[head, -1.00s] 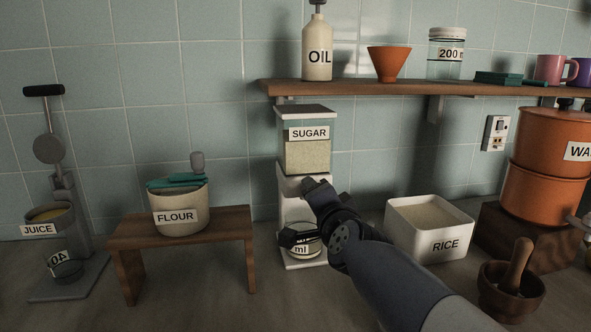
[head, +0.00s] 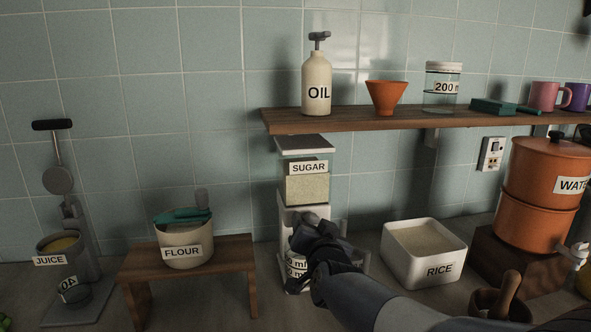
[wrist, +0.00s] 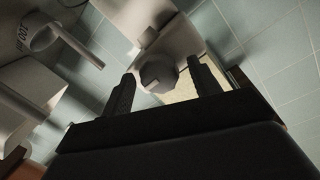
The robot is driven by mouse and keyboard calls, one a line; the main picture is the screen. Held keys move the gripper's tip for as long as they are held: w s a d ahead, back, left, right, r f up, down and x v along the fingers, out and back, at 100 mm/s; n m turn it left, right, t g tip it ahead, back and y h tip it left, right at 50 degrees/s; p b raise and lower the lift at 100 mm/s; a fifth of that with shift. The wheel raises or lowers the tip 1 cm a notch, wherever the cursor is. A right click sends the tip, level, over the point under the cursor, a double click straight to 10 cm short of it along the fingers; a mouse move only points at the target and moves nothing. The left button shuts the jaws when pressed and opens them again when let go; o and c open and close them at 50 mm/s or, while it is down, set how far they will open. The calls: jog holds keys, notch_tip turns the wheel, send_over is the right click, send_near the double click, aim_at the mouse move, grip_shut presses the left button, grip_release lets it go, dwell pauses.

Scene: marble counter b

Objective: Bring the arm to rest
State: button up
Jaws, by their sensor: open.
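My gripper (head: 308,232) is in front of the sugar dispenser (head: 304,188), at the height of its lower body. In the wrist view my gripper (wrist: 163,76) is open, its two dark fingers apart with nothing held between them. A grey rounded knob (wrist: 158,76) of the dispenser shows beyond the gap; I cannot tell whether a finger touches it. A cup marked in ml (head: 294,270) stands at the dispenser's foot, partly hidden by my gripper. My arm reaches in from the lower right.
The wooden shelf (head: 400,120) runs above, with the oil bottle (head: 317,80) on it. The flour pot (head: 184,246) stands on a small bench at left. The rice tub (head: 424,252) is close at right, beyond my arm. A mortar (head: 487,303) is at lower right.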

jog(key=n+t+p, duration=0.1)
jog(key=n+p, duration=0.9)
jog(key=p, duration=0.2)
jog(key=shift+a+f, duration=0.1)
dwell(0.6)
